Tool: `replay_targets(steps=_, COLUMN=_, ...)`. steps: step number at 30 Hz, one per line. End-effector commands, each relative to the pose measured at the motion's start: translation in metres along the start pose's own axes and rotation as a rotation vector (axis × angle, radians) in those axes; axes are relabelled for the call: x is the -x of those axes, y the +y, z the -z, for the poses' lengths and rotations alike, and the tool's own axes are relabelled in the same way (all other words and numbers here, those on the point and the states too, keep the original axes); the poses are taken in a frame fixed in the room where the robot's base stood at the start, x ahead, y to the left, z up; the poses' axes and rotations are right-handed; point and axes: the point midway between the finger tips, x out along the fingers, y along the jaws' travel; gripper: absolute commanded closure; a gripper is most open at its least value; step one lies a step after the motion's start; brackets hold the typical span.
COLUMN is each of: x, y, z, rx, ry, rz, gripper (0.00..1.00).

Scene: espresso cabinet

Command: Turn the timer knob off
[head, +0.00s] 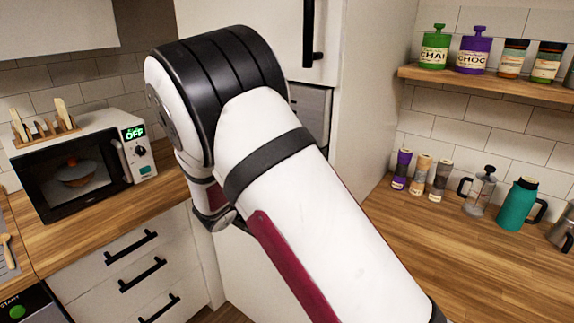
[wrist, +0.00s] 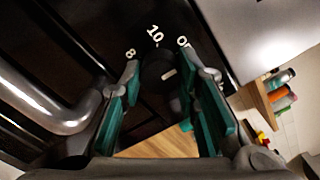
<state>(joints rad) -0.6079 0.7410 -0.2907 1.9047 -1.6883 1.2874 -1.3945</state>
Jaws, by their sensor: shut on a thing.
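The timer knob (wrist: 163,66) is a dark round knob on a black panel in the wrist view. White numbers 8, 10 and 0 stand around its far side, and a short pale mark shows on its face. My gripper (wrist: 160,78) has its green-padded fingers on either side of the knob and is shut on it. The exact contact is hard to see against the dark panel. In the head view my arm hides the gripper and the knob it holds.
A thick silver bar handle (wrist: 45,105) runs close on the left in the wrist view. In the head view, a microwave (head: 75,165) showing OFF stands on the left counter. A french press (head: 479,190) and a teal jug (head: 519,204) stand on the right counter.

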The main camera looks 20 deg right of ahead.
Motion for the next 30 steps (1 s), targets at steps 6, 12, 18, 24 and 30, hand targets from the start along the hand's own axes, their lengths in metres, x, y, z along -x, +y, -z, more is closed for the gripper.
replay_targets(steps=6, x=0.0009, y=0.0017, z=0.0027, rx=0.065, ry=0.005, rz=-0.004, gripper=0.99)
replay_targets(steps=12, x=0.0007, y=0.0019, z=0.0028, rx=0.083, ry=0.005, rz=-0.004, gripper=0.99)
replay_targets(steps=18, x=0.0007, y=0.0019, z=0.0029, rx=0.084, ry=0.005, rz=-0.004, gripper=0.99)
replay_targets(steps=24, x=0.0007, y=0.0018, z=0.0028, rx=0.084, ry=0.005, rz=-0.004, gripper=0.53)
replay_targets(steps=30, x=0.0003, y=0.0008, z=0.0015, rx=0.081, ry=0.003, rz=-0.002, gripper=0.51)
